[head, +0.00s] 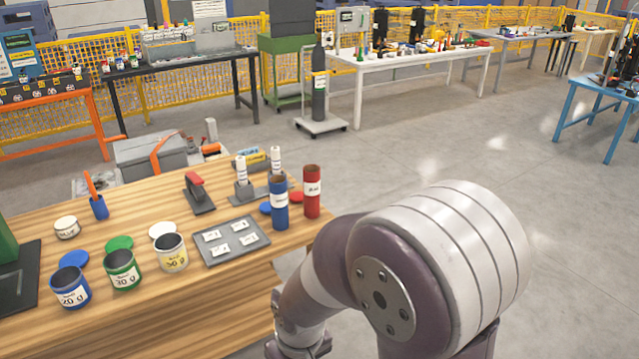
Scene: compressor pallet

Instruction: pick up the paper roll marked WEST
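No legible WEST mark shows in the head view. Two small white upright cylinders with dark markings, a left one (241,168) and a right one (276,158), stand on a grey holder (243,190) near the back of the wooden table; they may be paper rolls, but their marks are too small to read. A blue tube (280,208) and a red tube (312,192) with white labels stand in front of and beside them. My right arm fills the lower right, with its fingers out of view. My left gripper is not in view.
The wooden table (200,285) also holds a grey tray (260,241) with white labels, blue, green and white cans, loose lids, a red-handled tool (197,190) and a blue cup. Other workbenches, a gas cylinder cart (320,125) and yellow fencing stand behind. The floor to the right is open.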

